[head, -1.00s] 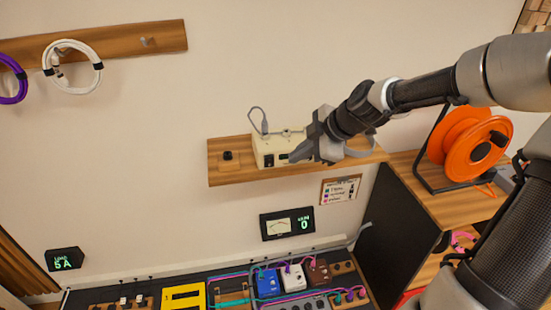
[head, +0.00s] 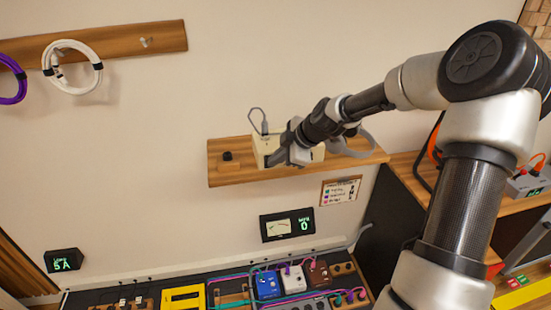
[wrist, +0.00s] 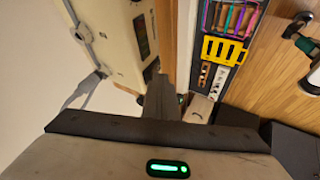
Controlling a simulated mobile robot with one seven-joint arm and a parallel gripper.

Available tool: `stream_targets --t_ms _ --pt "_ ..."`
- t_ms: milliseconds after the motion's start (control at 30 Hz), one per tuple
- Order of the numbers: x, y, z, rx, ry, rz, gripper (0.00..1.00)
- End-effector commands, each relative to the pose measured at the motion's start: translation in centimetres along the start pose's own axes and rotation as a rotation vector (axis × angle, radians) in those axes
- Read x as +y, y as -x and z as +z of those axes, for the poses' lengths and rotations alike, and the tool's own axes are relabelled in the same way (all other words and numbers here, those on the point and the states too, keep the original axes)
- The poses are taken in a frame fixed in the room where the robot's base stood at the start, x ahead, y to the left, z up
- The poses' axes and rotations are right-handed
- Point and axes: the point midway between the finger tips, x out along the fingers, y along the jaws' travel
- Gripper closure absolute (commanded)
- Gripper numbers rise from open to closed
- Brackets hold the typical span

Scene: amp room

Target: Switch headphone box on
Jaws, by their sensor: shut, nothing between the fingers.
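The headphone box, a cream box (head: 259,146), stands on a wooden wall shelf with a grey cable rising from its top. My gripper (head: 271,163) is shut and empty at the front of the box, covering much of its face and the switch area. In the wrist view the box (wrist: 112,35) is at the upper left, with a dark display panel on its front. The shut fingers (wrist: 160,85) are close beside that front. I cannot tell whether they touch it. The switch's position is not readable.
The wooden shelf (head: 228,178) also holds a small black knob-like item (head: 228,156) to the left. A meter panel (head: 287,224) and a card (head: 340,190) hang below. A pedal board (head: 215,292) lies lower down.

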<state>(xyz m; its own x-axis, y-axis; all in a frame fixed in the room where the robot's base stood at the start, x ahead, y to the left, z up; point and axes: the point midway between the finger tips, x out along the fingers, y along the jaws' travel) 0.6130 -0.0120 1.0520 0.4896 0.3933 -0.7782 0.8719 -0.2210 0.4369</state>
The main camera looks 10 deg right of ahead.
Motion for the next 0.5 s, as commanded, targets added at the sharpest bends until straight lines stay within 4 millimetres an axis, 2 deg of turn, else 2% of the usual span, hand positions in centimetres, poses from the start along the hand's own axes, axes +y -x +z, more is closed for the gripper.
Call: stream_targets --t_ms 300,500 --pt "0.07 -0.04 -0.03 0.001 -0.001 -0.001 1.00" --pt "0.90 -0.27 -0.21 -0.010 -0.025 -0.057 1.00"
